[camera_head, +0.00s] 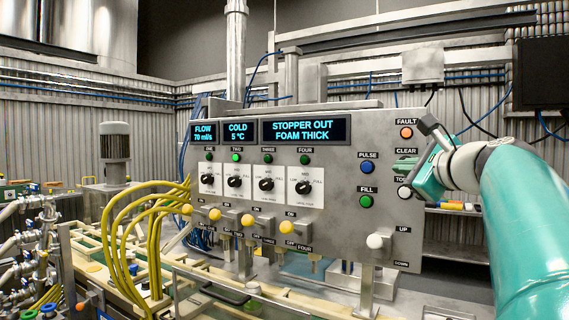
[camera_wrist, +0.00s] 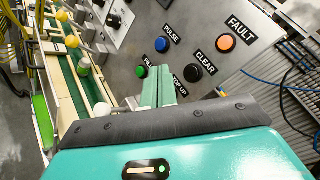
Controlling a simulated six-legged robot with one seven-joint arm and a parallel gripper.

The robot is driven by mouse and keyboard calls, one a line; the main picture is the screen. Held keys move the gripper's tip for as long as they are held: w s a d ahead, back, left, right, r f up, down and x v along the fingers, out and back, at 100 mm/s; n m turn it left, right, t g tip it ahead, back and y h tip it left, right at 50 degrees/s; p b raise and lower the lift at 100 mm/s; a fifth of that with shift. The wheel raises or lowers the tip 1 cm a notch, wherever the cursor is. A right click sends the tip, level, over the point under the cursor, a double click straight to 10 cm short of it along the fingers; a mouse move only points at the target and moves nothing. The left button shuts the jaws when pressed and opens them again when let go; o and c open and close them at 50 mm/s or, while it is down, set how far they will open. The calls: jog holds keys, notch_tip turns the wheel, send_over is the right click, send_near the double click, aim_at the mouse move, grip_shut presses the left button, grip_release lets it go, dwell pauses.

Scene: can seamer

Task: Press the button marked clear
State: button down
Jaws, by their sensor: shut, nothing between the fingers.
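The clear button is the black round button (camera_wrist: 194,73) beside the CLEAR label (camera_wrist: 205,62) in the wrist view. In the camera_head view the CLEAR label (camera_head: 405,151) shows on the grey panel, but my gripper largely covers the spot below it. My gripper (camera_head: 398,165) is in front of the panel at its right side, coming from the right. In the wrist view my gripper (camera_wrist: 158,69) has its two green fingers together, empty, pointing at the panel left of the black button. I see no contact with the button; the gap to the panel is unclear.
The orange fault button (camera_head: 406,132) is above the CLEAR label, and the white top-up button (camera_head: 404,191) is below my gripper. The blue pulse button (camera_head: 366,168) and green fill button (camera_head: 366,202) are to the left. A white lever knob (camera_head: 375,241) sticks out lower down.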

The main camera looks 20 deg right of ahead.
jog(key=shift+w+d, duration=0.85)
jog(key=shift+d, duration=0.25)
jog(key=shift+w+d, duration=0.8)
jog(key=shift+d, duration=0.3)
jog(key=shift+w+d, duration=0.1)
jog(key=shift+w+d, duration=0.2)
jog(key=shift+d, duration=0.05)
dwell(0.4)
jog(key=shift+w+d, duration=0.25)
jog(key=shift+d, duration=0.1)
dwell(0.6)
dwell(0.3)
jog(key=shift+s+a, duration=0.5)
jog(key=shift+a, duration=0.15)
jog(key=shift+a, duration=0.1)
jog(key=s+a, duration=0.1)
jog(key=a, duration=0.1)
jog(key=s+a, duration=0.1)
jog(key=s, duration=0.1)
jog(key=shift+a, duration=0.4)
